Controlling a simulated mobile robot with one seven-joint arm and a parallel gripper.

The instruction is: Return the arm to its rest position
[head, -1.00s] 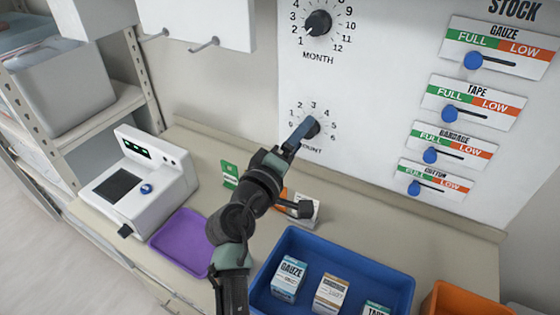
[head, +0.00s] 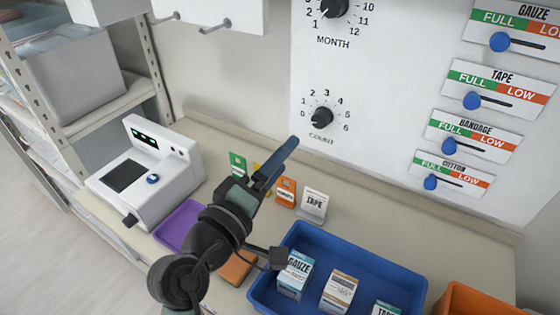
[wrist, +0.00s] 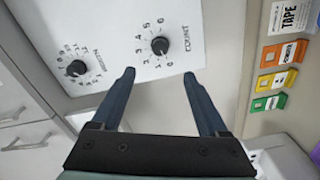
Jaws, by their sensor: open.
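My gripper (head: 275,165) is held above the counter, in front of the wall board, in the head view. In the wrist view its two blue fingers (wrist: 158,82) are apart with nothing between them. The black COUNT knob (head: 321,117) is on the board beyond the fingertips, and a gap shows between them. The knob also shows in the wrist view (wrist: 160,46), above and between the fingers. My arm hides part of the purple tray (head: 180,222) and the counter.
A blue bin (head: 380,272) with several boxes stands right of my arm. A white device (head: 143,178) with a screen is at left. Small cards, including a TAPE card (head: 313,203), stand behind the arm. An orange bin (head: 475,302) is at lower right. Blue stock sliders (head: 472,101) are on the board.

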